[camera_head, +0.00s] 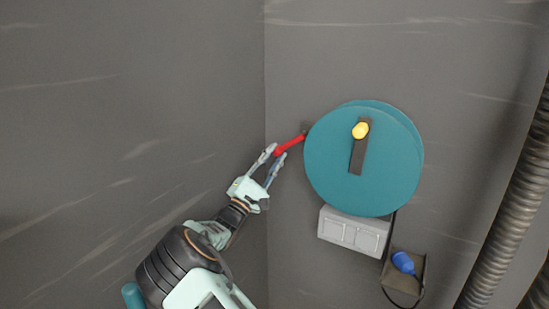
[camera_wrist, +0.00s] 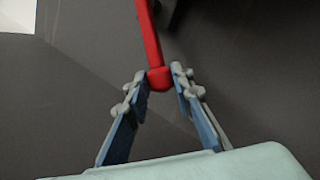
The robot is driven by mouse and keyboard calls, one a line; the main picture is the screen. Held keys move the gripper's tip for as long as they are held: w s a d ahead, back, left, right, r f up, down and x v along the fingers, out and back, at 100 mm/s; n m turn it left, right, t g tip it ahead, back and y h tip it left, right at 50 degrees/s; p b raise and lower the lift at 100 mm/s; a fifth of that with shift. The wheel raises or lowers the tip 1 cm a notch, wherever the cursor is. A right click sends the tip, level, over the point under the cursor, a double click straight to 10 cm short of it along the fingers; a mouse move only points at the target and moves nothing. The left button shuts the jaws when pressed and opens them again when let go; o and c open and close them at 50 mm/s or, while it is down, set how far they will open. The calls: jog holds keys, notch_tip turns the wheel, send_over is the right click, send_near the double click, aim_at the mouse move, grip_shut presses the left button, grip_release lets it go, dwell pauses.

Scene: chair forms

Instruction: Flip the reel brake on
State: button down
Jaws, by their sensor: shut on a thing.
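The reel (camera_head: 385,180) is a large teal disc on the right-hand wall, with a dark crank bar (camera_head: 357,155) and a yellow knob (camera_head: 361,130) on its face. A red brake lever (camera_head: 291,145) sticks out from a dark mount (camera_head: 306,129) at the reel's left edge, slanting down to the left. My gripper (camera_head: 274,155) has its fingertips around the lever's lower end. In the wrist view the red lever (camera_wrist: 151,40) runs down to a rounded end between the fingertips of my gripper (camera_wrist: 159,80). The lever's mount is only partly seen there.
A grey double box (camera_head: 354,232) sits on the wall under the reel. A blue plug (camera_head: 403,262) rests in a brown holder (camera_head: 408,284) with a dark cable. A ribbed hose (camera_head: 510,205) runs down the right side. The left wall is bare.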

jog(key=c, duration=1.7)
grip_release()
jog(key=v, duration=1.2)
